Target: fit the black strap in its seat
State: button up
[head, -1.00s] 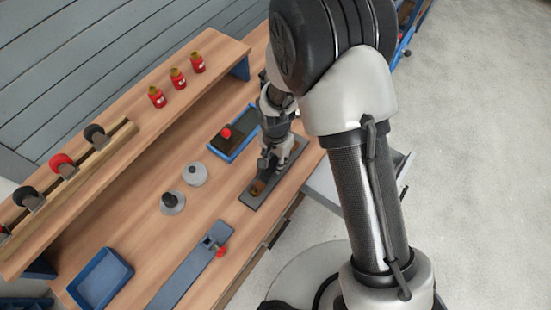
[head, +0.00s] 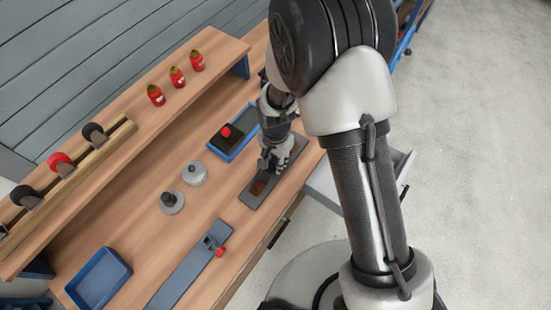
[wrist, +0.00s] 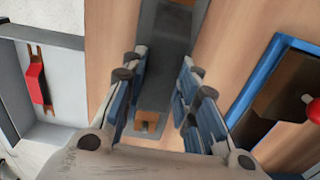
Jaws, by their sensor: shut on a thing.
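My gripper (head: 268,168) is low over a long grey plate (head: 251,203) near the bench's front edge. In the wrist view its fingers (wrist: 166,82) stand apart on either side of a dark band, which looks like the black strap (wrist: 166,48), and are shut on it. The plate also shows in that view (wrist: 201,14), under the band. A brown block or recess (head: 258,188) on the plate is probably the seat; it also shows between the fingers (wrist: 147,118). I cannot tell whether the strap touches the plate. In the head view my gripper hides the strap.
A blue-rimmed tray (head: 243,151) with a red knob (head: 226,132) lies just behind the plate. Two round grey weights (head: 172,203) stand to the left. A grey-blue rail (head: 188,270) with a red-handled clamp and an empty blue bin (head: 100,279) are nearer left. An open drawer (wrist: 62,75) lies beyond the edge.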

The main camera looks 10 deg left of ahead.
jog(key=o, duration=1.1)
jog(key=shift+o, duration=0.7)
jog(key=o, duration=0.3)
jog(key=shift+r+p, duration=2.45)
jog(key=shift+r, duration=1.1)
